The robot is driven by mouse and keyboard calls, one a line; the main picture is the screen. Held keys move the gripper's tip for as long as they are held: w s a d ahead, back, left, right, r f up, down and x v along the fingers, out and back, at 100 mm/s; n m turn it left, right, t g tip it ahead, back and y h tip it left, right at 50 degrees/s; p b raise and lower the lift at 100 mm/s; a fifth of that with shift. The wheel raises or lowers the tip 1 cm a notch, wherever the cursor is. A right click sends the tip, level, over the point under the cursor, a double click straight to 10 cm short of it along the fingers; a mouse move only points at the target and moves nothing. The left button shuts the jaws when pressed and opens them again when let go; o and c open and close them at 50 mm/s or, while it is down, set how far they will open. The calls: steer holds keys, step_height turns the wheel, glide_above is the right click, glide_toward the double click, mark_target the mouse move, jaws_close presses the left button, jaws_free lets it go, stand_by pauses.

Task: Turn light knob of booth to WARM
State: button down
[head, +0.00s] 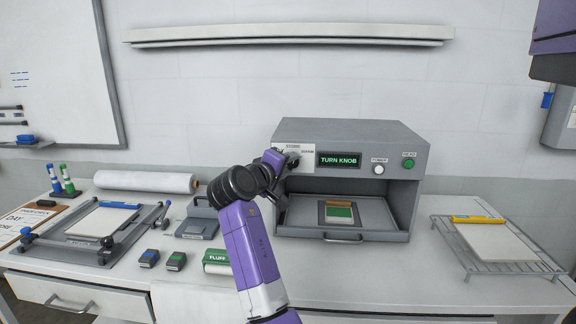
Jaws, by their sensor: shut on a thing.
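The grey booth (421,138) stands at the back of the bench, with a lit display (339,160) reading TURN KNOB. A pale label plate (309,150) sits at the upper left of its front, its small print mostly unreadable or covered. The light knob is largely hidden behind my gripper (291,162), which is shut on it at that plate. The knob's pointer direction cannot be read. A white button (379,170) and a green button (409,163) are to the right of the display. Inside the booth, a drawer tray (385,216) holds a green and brown sample (339,213).
A wire rack (520,267) with a white board and yellow tool stands at right. A framed press bed (60,249), small dark blocks (149,258), a grey device (197,229) and a green box (215,261) lie left of my arm. A white roll (145,182) lies behind.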

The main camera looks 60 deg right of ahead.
steer(key=shift+s+d+r+m+t+y+p, duration=0.15)
steer(key=shift+m+t+y, duration=0.25)
steer(key=shift+m, duration=0.55)
steer(key=shift+a+f+m+t+y+p, duration=0.15)
steer(key=shift+m+y, duration=0.3)
steer(key=shift+m, duration=0.45)
steer(key=shift+s+d+r+m+t+y+p, duration=0.15)
steer(key=shift+m+t+y, duration=0.25)
steer(key=shift+m, duration=0.55)
steer(key=c, duration=1)
jaws_free()
steer(key=shift+r, duration=0.1)
steer(key=b+v, duration=0.1)
steer(key=v, duration=0.6)
steer(key=shift+a, duration=0.4)
